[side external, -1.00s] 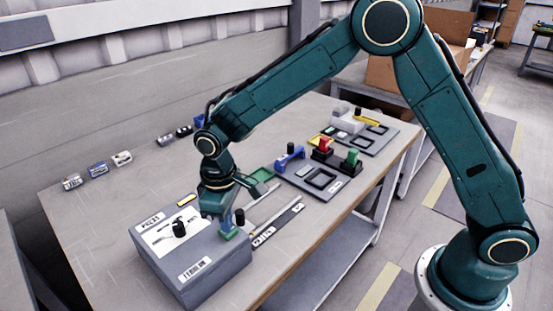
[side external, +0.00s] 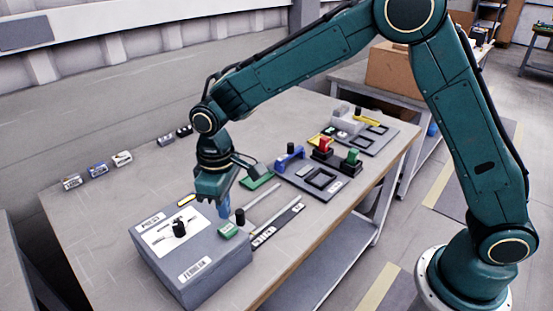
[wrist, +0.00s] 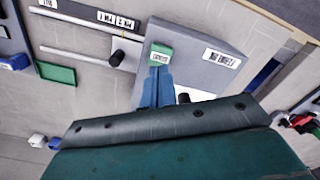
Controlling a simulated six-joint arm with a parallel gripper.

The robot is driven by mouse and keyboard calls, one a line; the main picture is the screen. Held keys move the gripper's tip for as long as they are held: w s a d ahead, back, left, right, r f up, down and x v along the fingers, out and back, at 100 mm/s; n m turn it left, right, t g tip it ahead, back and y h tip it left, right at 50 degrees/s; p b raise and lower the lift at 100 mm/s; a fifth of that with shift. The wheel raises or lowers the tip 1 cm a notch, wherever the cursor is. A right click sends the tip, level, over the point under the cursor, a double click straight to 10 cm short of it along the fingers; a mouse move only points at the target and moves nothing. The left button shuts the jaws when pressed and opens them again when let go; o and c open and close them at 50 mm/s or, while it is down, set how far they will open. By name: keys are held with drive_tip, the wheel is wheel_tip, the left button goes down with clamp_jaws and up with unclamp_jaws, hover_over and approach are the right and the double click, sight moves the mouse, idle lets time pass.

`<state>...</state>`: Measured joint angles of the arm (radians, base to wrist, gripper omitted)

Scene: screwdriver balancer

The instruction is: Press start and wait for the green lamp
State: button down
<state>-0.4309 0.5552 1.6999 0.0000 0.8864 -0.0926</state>
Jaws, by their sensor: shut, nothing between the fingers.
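A grey box (side external: 195,262) stands at the table's front left corner. A green button block with a pale label (side external: 228,230) sits on its top, near the right edge; it also shows in the wrist view (wrist: 160,54). My gripper (side external: 224,214) is shut and empty, pointing down just above and behind the green block. In the wrist view its blue fingertips (wrist: 158,70) overlap the block's near edge, but the side view shows them apart from it. I cannot make out a lit green lamp in either view.
A white plate with a black knob (side external: 180,229) is on the box top. Another black knob (side external: 240,216) stands beside the box near grey rods. A green tray (side external: 257,181) lies behind.

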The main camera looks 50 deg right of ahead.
drive_tip(key=shift+r, duration=1.35)
wheel_tip(320, 180, up, 6)
hover_over(228, 228)
idle(0.6)
